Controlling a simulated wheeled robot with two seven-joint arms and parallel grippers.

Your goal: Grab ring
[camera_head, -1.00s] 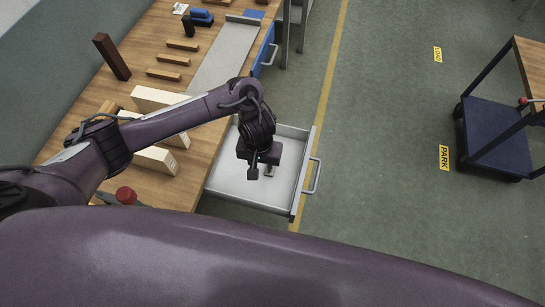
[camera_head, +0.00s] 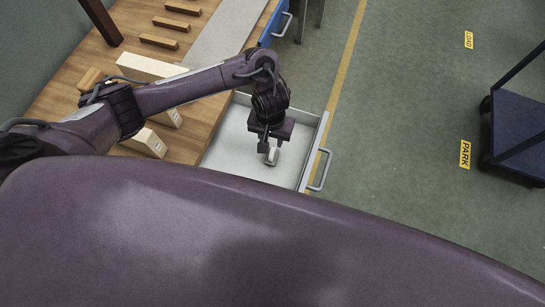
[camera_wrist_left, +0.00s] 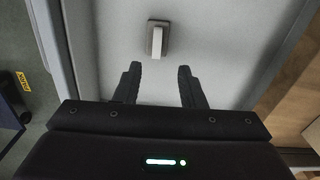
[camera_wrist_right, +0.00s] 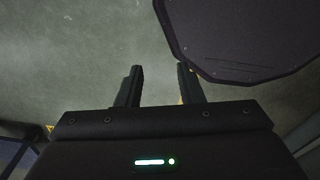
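A small pale upright piece on a grey base, which may be the ring seen edge-on, stands on the drawer floor; I see this piece (camera_wrist_left: 158,40) in the left wrist view. In the head view it shows small and pale (camera_head: 272,157), partly covered by my gripper. My left gripper (camera_wrist_left: 159,72) is open and empty. It points down into the open drawer (camera_head: 238,120), and the piece lies just beyond the gap between its fingertips, apart from them. My right gripper (camera_wrist_right: 159,70) is open and empty over the green floor, seen only in its wrist view.
The drawer's walls and handle (camera_head: 320,170) surround the left gripper closely. The wooden workbench (camera_head: 200,109) holds pale blocks (camera_head: 150,68) and wooden bars at left. A blue cart (camera_head: 520,135) stands at right. The floor between is clear. A dark panel (camera_wrist_right: 245,35) is near the right gripper.

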